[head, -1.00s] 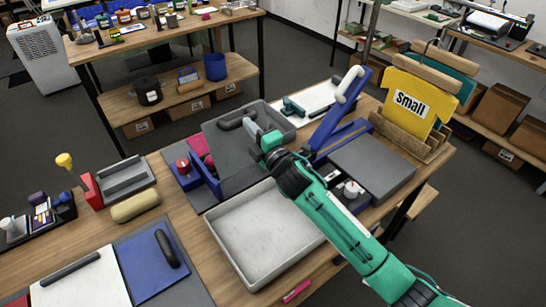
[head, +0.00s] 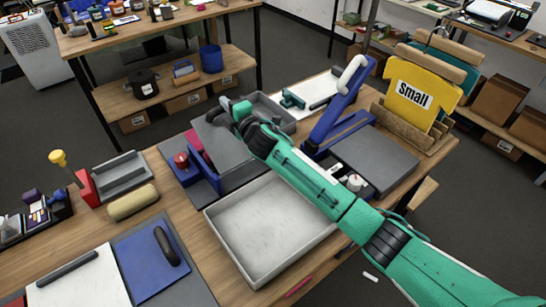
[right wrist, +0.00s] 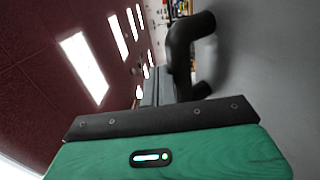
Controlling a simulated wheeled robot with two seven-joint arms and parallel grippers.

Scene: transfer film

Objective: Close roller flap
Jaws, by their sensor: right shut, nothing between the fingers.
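The roller flap is a dark grey panel (head: 236,152) at the blue-sided roller machine (head: 335,128), in the middle of the head view. Its black handle (head: 222,108) is largely hidden by my right gripper (head: 240,112), which is at the panel's far edge. In the right wrist view, the curved black handle (right wrist: 183,52) stands out from a grey surface (right wrist: 265,70). The shut, empty fingers (right wrist: 156,88) point along that surface beside the handle. I cannot tell whether they touch it. My left gripper is not in view.
A pale empty tray (head: 262,232) lies in front of the machine. A blue lever with a white grip (head: 340,100) stands upright to the right of the flap. A yellow "Small" shirt (head: 418,90) stands at the far right. A grey tray (head: 275,107) lies behind.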

